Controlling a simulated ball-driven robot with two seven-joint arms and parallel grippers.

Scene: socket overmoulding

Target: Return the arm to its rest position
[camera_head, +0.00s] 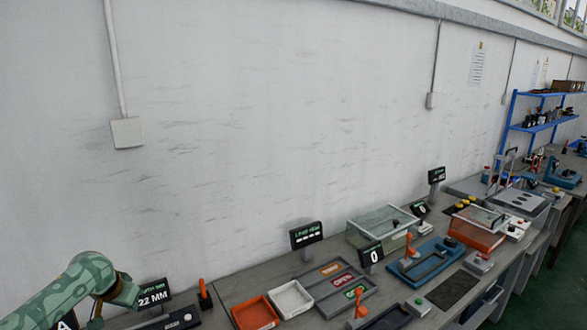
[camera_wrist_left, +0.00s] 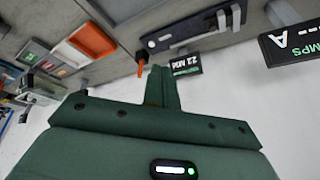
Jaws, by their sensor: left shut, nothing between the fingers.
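My left arm comes in from the lower left in the head view, in green camouflage colours; its gripper lies below the picture edge there. In the left wrist view my left gripper (camera_wrist_left: 164,88) is shut, its green fingers together with nothing between them. It points toward the bench near the grey device with the 22 MM display (camera_wrist_left: 186,65), which also shows in the head view (camera_head: 153,294). I cannot tell the exact gap between the fingers and the bench. My right gripper is not in view.
Along the bench stand an orange tray (camera_head: 255,313), a white tray (camera_head: 291,299), a tray with labelled slots (camera_head: 333,288), a clear-lidded box (camera_head: 382,227) and a blue fixture (camera_head: 425,262). An orange-handled lever (camera_head: 203,293) rises near my left arm.

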